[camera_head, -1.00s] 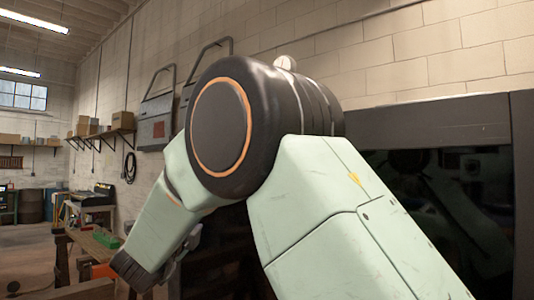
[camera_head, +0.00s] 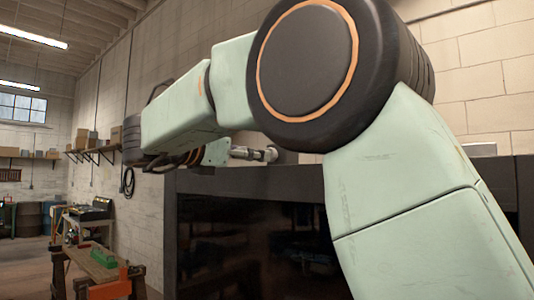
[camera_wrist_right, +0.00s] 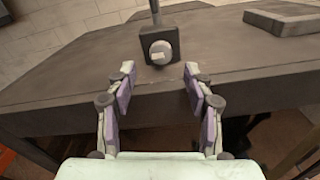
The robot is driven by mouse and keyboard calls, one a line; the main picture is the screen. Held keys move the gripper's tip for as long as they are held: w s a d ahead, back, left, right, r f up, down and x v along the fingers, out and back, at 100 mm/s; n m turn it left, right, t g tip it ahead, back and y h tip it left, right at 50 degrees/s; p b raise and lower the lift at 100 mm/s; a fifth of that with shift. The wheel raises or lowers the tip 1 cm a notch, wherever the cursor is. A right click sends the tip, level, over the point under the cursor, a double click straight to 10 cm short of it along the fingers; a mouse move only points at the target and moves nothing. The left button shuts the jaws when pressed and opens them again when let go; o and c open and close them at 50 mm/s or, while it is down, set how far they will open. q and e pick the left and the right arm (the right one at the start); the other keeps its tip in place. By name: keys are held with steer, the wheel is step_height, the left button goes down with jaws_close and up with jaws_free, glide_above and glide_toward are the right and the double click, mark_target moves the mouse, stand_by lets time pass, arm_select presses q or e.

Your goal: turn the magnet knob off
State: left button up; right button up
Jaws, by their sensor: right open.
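The magnet base (camera_wrist_right: 160,46) is a small dark block on the dark frame top in the right wrist view. A thin grey post rises from it. Its round pale knob (camera_wrist_right: 160,51) faces the camera and bears a light bar. My right gripper (camera_wrist_right: 160,80) is open, its two fingers apart left and right of the knob's line, short of it and empty. I cannot make out the knob there. My left gripper is in neither view.
The dark frame (camera_head: 255,182) spans the right of the head view. A flat grey piece (camera_wrist_right: 288,22) lies right of the magnet base. Open floor shows at far left.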

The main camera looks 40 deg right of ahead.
mark_target(272, 155)
steer(key=d, duration=0.1)
steer(key=d+r+p, duration=0.1)
steer(key=d, duration=0.1)
steer(key=shift+s+p, duration=0.2)
steer(key=shift+p, duration=0.1)
steer(key=d, duration=0.3)
steer(key=shift+w+f+p, duration=0.3)
steer(key=shift+w+f, duration=0.05)
steer(key=shift+w+d+f, duration=0.1)
steer(key=shift+d, duration=0.15)
steer(key=shift+a, duration=0.35)
steer(key=shift+s+a+r, duration=0.25)
steer(key=shift+a+r, duration=0.05)
steer(key=shift+a, duration=0.1)
steer(key=shift+c, duration=1.3)
steer(key=shift+d, duration=0.1)
steer(key=shift+c, duration=0.7)
steer(key=shift+w+d+f, duration=0.15)
steer(key=shift+d+f, duration=0.1)
steer(key=shift+d, duration=0.15)
steer(key=c, duration=0.4)
steer(key=shift+a, duration=0.1)
jaws_close()
